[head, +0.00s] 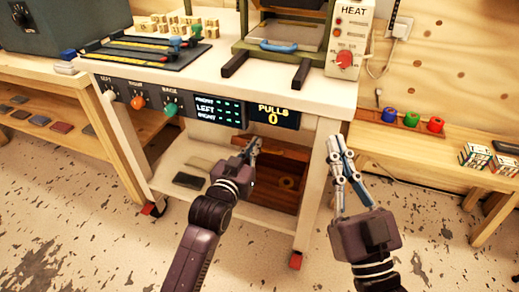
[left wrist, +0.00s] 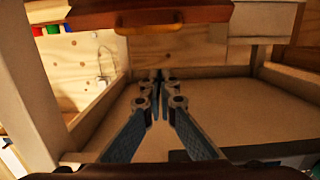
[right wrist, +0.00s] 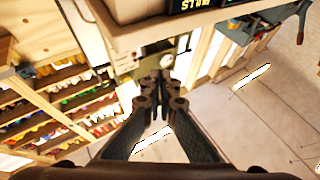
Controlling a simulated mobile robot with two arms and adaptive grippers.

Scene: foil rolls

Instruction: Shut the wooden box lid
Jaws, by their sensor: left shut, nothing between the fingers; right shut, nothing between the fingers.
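The wooden box (head: 285,196) is reddish-brown and stands on the low shelf under the workbench. Its dark inside seems to show, with a round thing in it; the lid's exact angle is hard to tell. A reddish-brown wooden part with an orange-brown strip (left wrist: 165,28), likely of the box, crosses the top of the left wrist view. My left gripper (head: 254,146) is shut and empty, in front of the box's upper left in the head view, apparently not touching it. My right gripper (head: 336,142) is shut and empty, right of the box by the bench leg; the right wrist view shows no box.
The workbench top (head: 215,78) is above the box, with a heat press (head: 285,38) on it. A white bench leg (head: 312,185) stands between my grippers. A dark flat item (head: 189,181) lies on the shelf. A side table (head: 450,165) holds coloured rolls (head: 411,119).

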